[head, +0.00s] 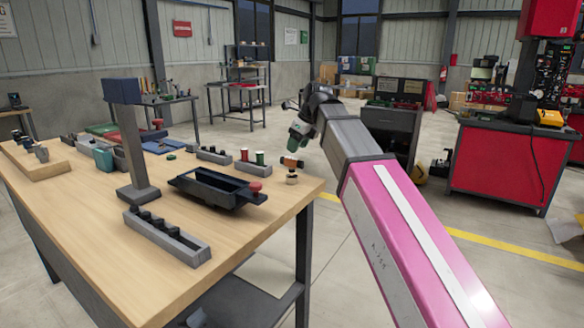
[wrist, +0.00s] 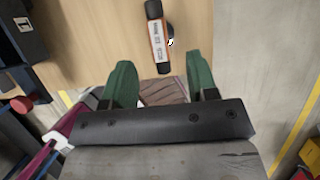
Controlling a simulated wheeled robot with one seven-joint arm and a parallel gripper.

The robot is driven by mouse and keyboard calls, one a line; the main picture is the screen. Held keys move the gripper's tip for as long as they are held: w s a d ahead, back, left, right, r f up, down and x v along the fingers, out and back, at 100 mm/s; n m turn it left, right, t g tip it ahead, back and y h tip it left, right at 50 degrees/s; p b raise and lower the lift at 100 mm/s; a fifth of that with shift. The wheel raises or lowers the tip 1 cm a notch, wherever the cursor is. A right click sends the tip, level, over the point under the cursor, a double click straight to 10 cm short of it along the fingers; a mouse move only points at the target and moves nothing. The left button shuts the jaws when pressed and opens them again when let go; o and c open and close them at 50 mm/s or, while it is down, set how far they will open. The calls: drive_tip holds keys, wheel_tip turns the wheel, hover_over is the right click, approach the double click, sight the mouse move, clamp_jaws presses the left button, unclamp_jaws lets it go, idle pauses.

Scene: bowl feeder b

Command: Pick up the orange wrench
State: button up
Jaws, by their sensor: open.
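The orange wrench (head: 292,162) lies near the right edge of the wooden table in the head view. In the wrist view the wrench (wrist: 158,42) is a slim orange bar with a pale lettered strip and dark ends, its near end just beyond my fingertips. My gripper (wrist: 160,80) has green fingers spread apart, with nothing held between them. In the head view my gripper (head: 299,130) hangs above and slightly right of the wrench, close to the table edge. A small round dark thing (wrist: 171,32) is beside the wrench, partly hidden by it.
A black tray (head: 215,190) with a red knob (head: 255,186) stands left of the wrench. A small round piece (head: 291,179) is just in front of the wrench. A grey block holder (head: 165,236) and a grey post (head: 130,150) stand farther left. Floor lies beyond the right edge.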

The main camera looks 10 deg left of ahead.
sight(292, 158)
drive_tip(key=shift+x, duration=4.05)
drive_tip(key=shift+s, duration=0.1)
clamp_jaws()
